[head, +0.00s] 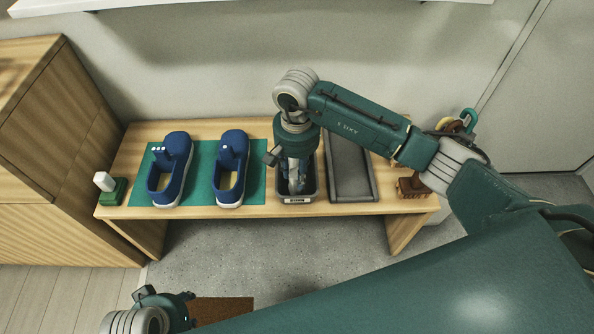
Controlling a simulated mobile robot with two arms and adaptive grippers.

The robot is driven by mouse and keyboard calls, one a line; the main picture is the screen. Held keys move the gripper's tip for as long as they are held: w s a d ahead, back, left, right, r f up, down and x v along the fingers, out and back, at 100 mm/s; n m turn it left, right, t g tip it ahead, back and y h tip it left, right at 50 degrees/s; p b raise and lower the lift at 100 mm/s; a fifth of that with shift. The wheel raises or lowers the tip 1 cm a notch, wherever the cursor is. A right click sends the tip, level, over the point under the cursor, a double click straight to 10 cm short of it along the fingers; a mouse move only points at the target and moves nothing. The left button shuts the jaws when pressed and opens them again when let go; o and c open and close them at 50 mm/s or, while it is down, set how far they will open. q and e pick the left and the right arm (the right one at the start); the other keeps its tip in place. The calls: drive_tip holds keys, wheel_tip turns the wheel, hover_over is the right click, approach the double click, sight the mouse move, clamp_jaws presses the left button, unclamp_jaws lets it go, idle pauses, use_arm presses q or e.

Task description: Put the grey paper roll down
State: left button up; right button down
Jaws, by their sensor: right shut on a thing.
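My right gripper (294,183) points down into a small dark grey bin (310,196) on the wooden bench. It is shut on the grey paper roll, which is mostly hidden by the fingers and the bin walls. I cannot tell whether the roll touches the bin floor. My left gripper (160,300) is low at the bottom left, in front of the bench and away from it. Its fingers are too unclear to tell open from shut.
Two blue shoes (171,170) stand on a green mat (200,164) left of the bin. A dark grey tray (348,168) lies right of it. A green-and-white brush (111,186) is at the bench's left end, and a brown brush (411,187) at the right.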

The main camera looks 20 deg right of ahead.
use_arm(q)
drive_tip(key=shift+r, duration=0.35)
use_arm(e)
drive_tip(key=shift+f, duration=0.1)
drive_tip(key=c, duration=1.3)
unclamp_jaws()
use_arm(q)
drive_tip(key=shift+r, duration=0.15)
drive_tip(key=shift+w+r, duration=0.1)
use_arm(e)
drive_tip(key=shift+r, duration=0.4)
use_arm(q)
wheel_tip(320, 180, down, 7)
drive_tip(key=p, duration=0.1)
drive_tip(key=shift+r+p, duration=0.2)
drive_tip(key=shift+p, duration=0.1)
use_arm(e)
wheel_tip(320, 180, up, 12)
drive_tip(key=shift+f, duration=0.25)
drive_tip(key=shift+a, duration=0.1)
